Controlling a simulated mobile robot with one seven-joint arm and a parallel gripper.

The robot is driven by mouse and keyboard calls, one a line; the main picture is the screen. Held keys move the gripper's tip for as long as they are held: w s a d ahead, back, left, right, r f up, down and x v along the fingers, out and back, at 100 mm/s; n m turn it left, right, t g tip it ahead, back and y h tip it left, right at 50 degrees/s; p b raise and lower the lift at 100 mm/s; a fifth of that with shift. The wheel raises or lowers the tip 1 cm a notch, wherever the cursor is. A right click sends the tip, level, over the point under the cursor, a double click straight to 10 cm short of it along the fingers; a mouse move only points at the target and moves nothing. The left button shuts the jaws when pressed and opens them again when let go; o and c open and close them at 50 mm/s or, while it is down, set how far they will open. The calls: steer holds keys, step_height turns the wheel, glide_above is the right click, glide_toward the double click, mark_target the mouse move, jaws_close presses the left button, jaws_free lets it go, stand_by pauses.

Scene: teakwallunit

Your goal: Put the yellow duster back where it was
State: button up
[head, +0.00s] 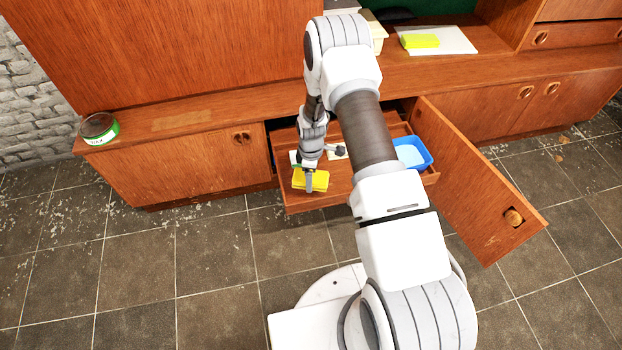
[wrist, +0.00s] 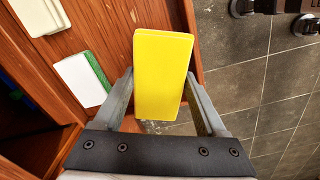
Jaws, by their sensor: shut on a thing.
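The yellow duster (head: 316,182) is a folded, block-like thing held by my gripper (head: 310,177) at the front left of an open wooden drawer (head: 335,199). In the wrist view the duster (wrist: 163,70) stands out between the two fingers of my gripper (wrist: 163,100), which is shut on it. I cannot tell whether the duster touches the drawer floor. A second yellow block (head: 420,41) lies on a white sheet (head: 450,40) on the counter at the back right.
A blue tub (head: 412,153) sits at the drawer's right end. A white item with a green edge (wrist: 82,80) lies left of the duster in the wrist view. An open cabinet door (head: 475,185) stands right of the drawer. A green tin (head: 99,129) is on the ledge's left end.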

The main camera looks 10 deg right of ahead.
steer(key=shift+f, duration=0.1)
steer(key=shift+f+b, duration=0.55)
steer(key=shift+f, duration=0.1)
steer(key=o, duration=1)
steer(key=shift+r, duration=0.1)
